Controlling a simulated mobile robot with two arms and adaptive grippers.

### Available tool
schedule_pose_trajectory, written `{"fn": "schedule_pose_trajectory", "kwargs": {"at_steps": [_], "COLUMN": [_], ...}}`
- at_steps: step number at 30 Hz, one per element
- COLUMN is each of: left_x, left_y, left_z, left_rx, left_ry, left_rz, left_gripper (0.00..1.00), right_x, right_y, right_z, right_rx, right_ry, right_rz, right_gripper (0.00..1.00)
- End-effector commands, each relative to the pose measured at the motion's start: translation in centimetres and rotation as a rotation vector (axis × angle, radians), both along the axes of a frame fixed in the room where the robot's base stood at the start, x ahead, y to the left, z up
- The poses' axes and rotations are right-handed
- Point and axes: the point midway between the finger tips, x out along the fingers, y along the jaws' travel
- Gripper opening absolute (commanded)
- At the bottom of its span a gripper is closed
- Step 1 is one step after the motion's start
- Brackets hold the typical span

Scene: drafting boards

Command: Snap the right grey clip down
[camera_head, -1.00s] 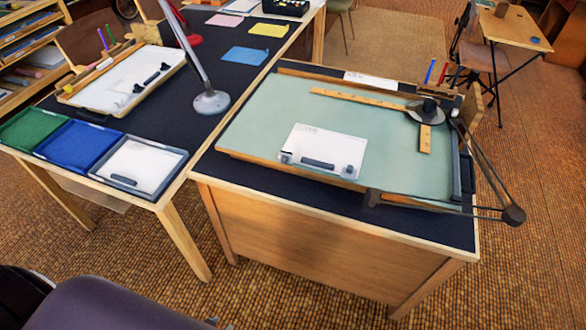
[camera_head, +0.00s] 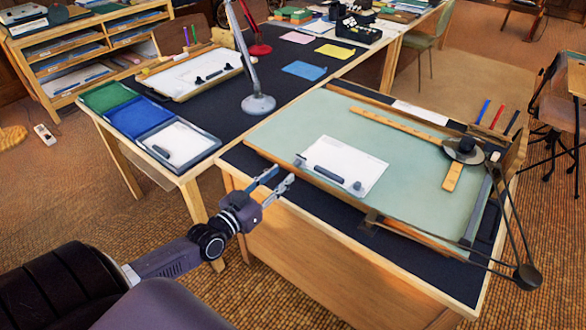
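A white sheet (camera_head: 346,167) lies on the green drafting board (camera_head: 300,125), near the board's front edge. A small right grey clip (camera_head: 357,186) sits at the sheet's lower right corner. It is too small to tell whether it is up or down. A left grey clip (camera_head: 300,160) sits at the lower left corner, and a dark bar (camera_head: 329,177) lies between them. My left gripper (camera_head: 284,174) is open and empty, beside the board's front left edge, left of the sheet and apart from both clips. My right gripper is not in view.
A drafting arm with a round head (camera_head: 463,150) and wooden rulers stands at the board's right. A lamp base (camera_head: 258,104) and green, blue and grey trays (camera_head: 212,146) are on the left table. The board's middle is clear.

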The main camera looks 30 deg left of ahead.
Motion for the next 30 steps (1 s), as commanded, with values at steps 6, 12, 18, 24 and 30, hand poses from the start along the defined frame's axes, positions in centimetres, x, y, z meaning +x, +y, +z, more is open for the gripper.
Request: {"fn": "schedule_pose_trajectory", "kwargs": {"at_steps": [6,12,18,24,30], "left_x": [3.2,4.9,5.4,5.3,5.3], "left_y": [-0.3,-0.4,-0.5,-0.4,-0.4], "left_z": [0.1,-0.1,0.0,-0.1,-0.1], "left_rx": [0.001,-0.001,0.0,0.0,0.0], "left_ry": [-0.003,0.001,0.001,0.001,0.001], "left_rz": [0.0,0.0,0.0,0.0,0.0], "left_gripper": [0.3,0.3,0.3,0.29,0.07], "right_x": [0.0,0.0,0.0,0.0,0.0], "right_y": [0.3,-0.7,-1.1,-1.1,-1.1], "right_z": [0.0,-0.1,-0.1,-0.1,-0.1], "right_rx": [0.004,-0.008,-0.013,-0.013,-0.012], "right_ry": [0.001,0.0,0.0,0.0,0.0], "right_rz": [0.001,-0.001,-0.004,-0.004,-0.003], "right_gripper": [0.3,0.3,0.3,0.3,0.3]}}
